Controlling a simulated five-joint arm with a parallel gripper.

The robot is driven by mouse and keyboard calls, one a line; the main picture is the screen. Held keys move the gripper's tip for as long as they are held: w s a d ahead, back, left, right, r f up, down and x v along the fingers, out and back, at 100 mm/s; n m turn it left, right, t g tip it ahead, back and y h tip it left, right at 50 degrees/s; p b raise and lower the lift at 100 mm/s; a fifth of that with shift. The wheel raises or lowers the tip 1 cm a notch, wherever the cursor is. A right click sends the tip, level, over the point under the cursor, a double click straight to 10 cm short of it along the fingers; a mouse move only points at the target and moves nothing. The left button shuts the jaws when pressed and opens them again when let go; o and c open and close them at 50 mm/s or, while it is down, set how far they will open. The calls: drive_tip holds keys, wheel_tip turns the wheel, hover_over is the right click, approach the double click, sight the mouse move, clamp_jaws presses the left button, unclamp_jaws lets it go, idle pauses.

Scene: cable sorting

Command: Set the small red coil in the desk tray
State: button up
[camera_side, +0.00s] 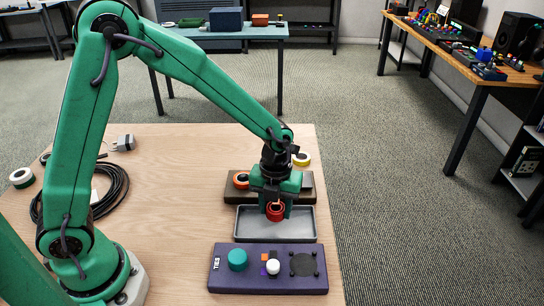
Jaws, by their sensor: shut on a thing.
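My gripper (275,205) points down over the grey desk tray (303,224) and is shut on the small red coil (275,213). The coil is in front of the tray's middle in this view; I cannot tell whether it touches the tray floor. The tray is shallow with a raised rim, and no other thing shows in it. My fingers and the coil hide part of its back edge.
In front is a purple box (230,282) marked TIES. A black cable (118,187) and grey adapter (124,142) lie left.

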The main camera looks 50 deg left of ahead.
sight(276, 209)
drive_tip(key=shift+f, duration=1.8)
drive_tip(key=shift+f, duration=0.1)
drive_tip(key=o, duration=0.9)
drive_tip(key=shift+o, duration=0.2)
wheel_tip(276, 209, up, 12)
drive_tip(key=shift+r, duration=0.1)
